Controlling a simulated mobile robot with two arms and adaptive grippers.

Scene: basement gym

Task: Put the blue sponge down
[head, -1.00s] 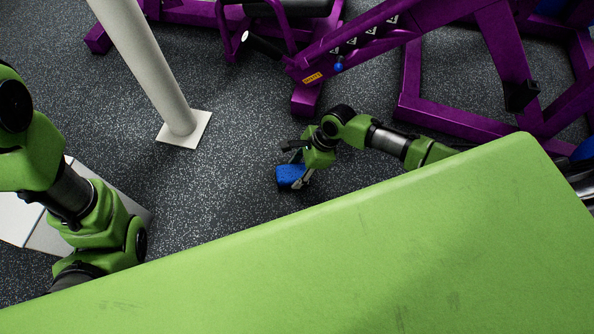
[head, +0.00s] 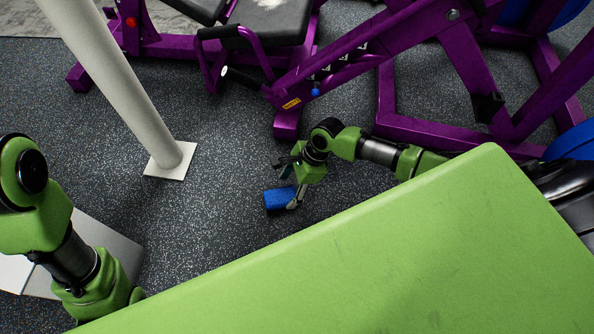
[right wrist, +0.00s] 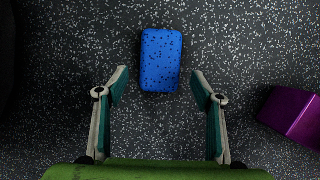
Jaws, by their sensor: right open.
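The blue sponge (head: 278,199) lies on the dark speckled floor in the head view, just left of my right gripper (head: 287,185). In the right wrist view the sponge (right wrist: 161,60) is whole, with dark pores, a little beyond the fingertips and centred between them. My right gripper (right wrist: 157,88) is open and empty, with floor showing between its fingers and the sponge. My left arm shows at the left of the head view, but its gripper is out of view.
A white post (head: 120,85) with a square base plate stands left of the sponge. Purple gym equipment (head: 285,120) stands behind and to the right. A white box (head: 115,240) is beside my left arm. Open floor surrounds the sponge.

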